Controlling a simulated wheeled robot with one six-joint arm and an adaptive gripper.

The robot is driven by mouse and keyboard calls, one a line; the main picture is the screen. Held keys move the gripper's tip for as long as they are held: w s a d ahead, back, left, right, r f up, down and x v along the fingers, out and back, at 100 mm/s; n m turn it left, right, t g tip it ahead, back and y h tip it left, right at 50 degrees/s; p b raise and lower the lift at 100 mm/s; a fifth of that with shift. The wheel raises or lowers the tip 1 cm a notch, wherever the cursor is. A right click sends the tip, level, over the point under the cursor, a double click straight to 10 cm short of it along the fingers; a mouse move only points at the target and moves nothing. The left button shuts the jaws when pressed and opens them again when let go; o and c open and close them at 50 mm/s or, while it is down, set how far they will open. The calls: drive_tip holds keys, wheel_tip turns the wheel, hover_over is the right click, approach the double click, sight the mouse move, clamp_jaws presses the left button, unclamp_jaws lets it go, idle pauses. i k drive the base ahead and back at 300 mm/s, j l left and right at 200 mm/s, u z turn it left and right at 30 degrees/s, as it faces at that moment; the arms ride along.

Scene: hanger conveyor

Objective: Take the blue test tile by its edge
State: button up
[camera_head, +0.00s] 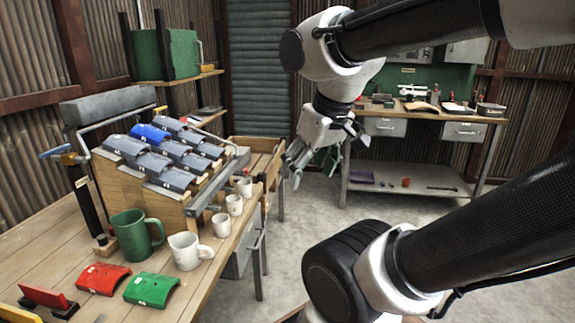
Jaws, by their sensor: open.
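The blue tile (150,133) is curved and lies in the upper row of a sloped wooden rack (160,204), among several grey tiles (168,178). Its upper side is in plain view; its lower edge meets the grey tiles below it. My gripper (292,168) is open and empty. It hangs in the air to the right of the rack, apart from the blue tile and a little lower in the picture.
A green mug (137,235), a white pitcher (188,250) and several small white cups (221,225) stand in front of the rack. A red tile (103,279) and a green tile (151,289) lie on the wooden bench (40,247). A metal bar (232,180) edges the rack.

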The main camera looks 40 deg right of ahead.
sight(146, 133)
drive_tip(key=k+l, duration=0.15)
drive_tip(key=l, duration=0.25)
drive_tip(key=k+l+u, duration=0.1)
drive_tip(key=l, duration=0.25)
drive_tip(key=l+u, duration=0.4)
drive_tip(key=l, duration=0.85)
drive_tip(key=i+l+u, duration=0.15)
drive_tip(key=i, duration=0.25)
drive_tip(key=i+l+u, duration=0.2)
drive_tip(key=i+l, duration=0.15)
drive_tip(key=i, duration=0.3)
